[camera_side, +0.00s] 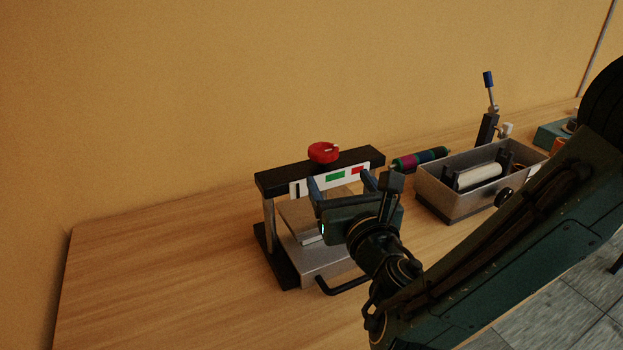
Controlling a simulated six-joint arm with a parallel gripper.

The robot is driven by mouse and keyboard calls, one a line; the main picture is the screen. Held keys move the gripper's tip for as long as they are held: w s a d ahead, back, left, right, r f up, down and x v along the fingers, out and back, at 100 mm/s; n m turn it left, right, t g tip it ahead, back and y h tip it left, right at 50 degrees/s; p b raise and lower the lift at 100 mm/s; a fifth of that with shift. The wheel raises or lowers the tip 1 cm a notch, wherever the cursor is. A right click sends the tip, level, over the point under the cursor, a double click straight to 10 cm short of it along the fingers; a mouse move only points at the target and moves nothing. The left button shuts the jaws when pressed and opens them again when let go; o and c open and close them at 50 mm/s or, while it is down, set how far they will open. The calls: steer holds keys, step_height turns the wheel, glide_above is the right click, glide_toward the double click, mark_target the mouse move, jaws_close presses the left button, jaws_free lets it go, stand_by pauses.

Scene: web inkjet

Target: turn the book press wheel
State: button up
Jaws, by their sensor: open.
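The book press (267,227) stands on the wooden table, with a dark top beam, metal posts and a dark base. Its red wheel (323,152) sits on top of the beam. A white label strip with green and red patches (334,177) is on the beam's front. My gripper (341,181) is open, in front of the press and below the wheel, with its two blue-grey fingers apart. It is not touching the wheel. My gripper and wrist hide the right part of the press and part of its platen.
A grey metal box (445,200) with a white roller (480,176) stands to the right. The table (150,270) is clear on the left; a wall rises behind.

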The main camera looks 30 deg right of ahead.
steer(key=shift+s+a, duration=0.1)
steer(key=shift+s, duration=0.35)
steer(key=m, duration=3.6)
steer(key=shift+w+r, duration=0.2)
steer(key=shift+r, duration=0.05)
steer(key=shift+w, duration=0.1)
